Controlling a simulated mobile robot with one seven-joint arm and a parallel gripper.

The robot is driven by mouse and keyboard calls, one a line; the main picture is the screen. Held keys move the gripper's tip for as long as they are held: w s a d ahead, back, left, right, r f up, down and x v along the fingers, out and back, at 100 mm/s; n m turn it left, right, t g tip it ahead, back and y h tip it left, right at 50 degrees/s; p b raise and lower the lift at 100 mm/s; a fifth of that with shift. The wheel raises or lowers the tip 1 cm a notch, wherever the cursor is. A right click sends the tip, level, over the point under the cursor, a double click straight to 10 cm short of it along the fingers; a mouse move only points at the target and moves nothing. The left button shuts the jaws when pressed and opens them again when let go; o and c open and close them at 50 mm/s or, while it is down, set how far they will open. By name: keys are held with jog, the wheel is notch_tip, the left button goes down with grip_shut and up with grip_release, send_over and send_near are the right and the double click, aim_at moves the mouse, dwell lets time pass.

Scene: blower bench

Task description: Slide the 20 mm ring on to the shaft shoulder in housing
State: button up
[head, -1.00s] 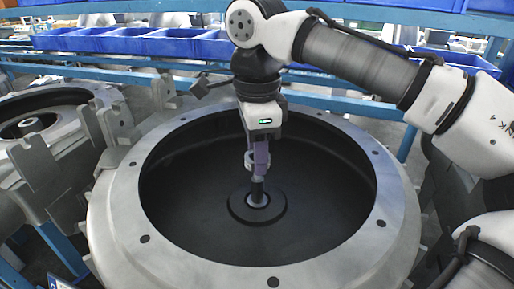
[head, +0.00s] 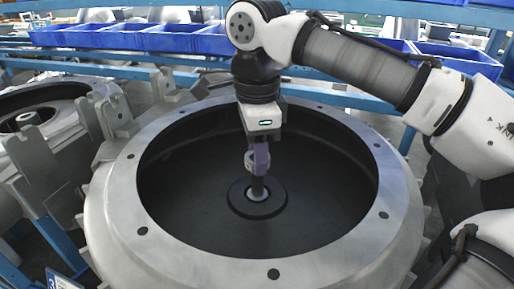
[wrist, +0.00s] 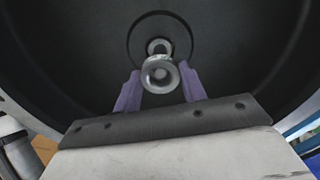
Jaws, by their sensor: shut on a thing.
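The housing (head: 405,215) is a large grey round casting with a dark bowl. In the wrist view, the ring (wrist: 148,77) sits between the fingertips and partly covers the shoulder. The ring is above the shoulder, close to the shaft top; I cannot tell whether the tip is inside it.
The housing's wide bolted rim surrounds my gripper, with free room inside the bowl. A second housing (head: 22,150) and grey brackets (head: 50,165) stand at the left. Blue bins (head: 180,40) line the shelf behind.

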aim_at(254, 177)
jog(key=shift+f+b, duration=1.4)
jog(key=shift+f, duration=0.95)
jog(key=shift+a+f+b, duration=0.1)
jog(key=shift+f+b, duration=0.2)
jog(key=shift+f, duration=0.15)
jog(key=shift+s+f, duration=0.1)
jog(key=shift+f, duration=0.2)
jog(key=shift+c, duration=0.5)
jog(key=shift+a, duration=0.1)
jog(key=shift+s+a+r, duration=0.1)
jog(key=shift+s+r, duration=0.1)
jog(key=shift+r, duration=0.15)
jog(key=shift+c, duration=0.4)
jog(key=shift+w+m+p, duration=0.2)
jog(key=shift+m+p, duration=0.2)
jog(key=shift+m, duration=0.7)
jog(key=shift+w, duration=0.1)
jog(key=shift+w+d, duration=0.1)
jog(key=shift+d, duration=0.1)
